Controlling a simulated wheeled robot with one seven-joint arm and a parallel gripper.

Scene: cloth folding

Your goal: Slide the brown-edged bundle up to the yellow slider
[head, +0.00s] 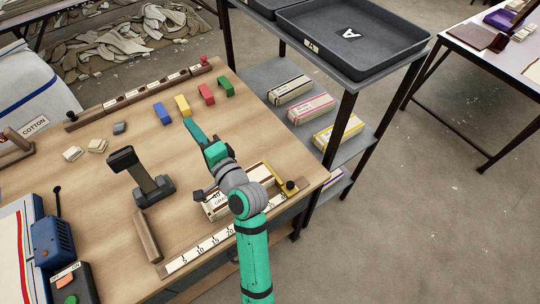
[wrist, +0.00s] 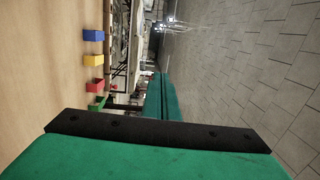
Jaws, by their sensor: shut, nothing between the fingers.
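The pale, brown-edged bundle (head: 216,210) lies on the wooden bench along the numbered ruler strip (head: 205,246), in the head view. My arm crosses in front of its middle and hides much of it. The yellow slider (head: 277,178), beside a black knob, stands at the bench's right end near the bundle's right side. I cannot tell whether they touch. My gripper (head: 187,122) is shut and empty, beyond the bundle, pointing away toward the coloured blocks. Its green fingers also show together in the wrist view (wrist: 161,78); bundle and slider are not visible there.
A dark upright tool (head: 140,177) stands left of the bundle. A shelf rack (head: 345,75) with wrapped bundles is to the right.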

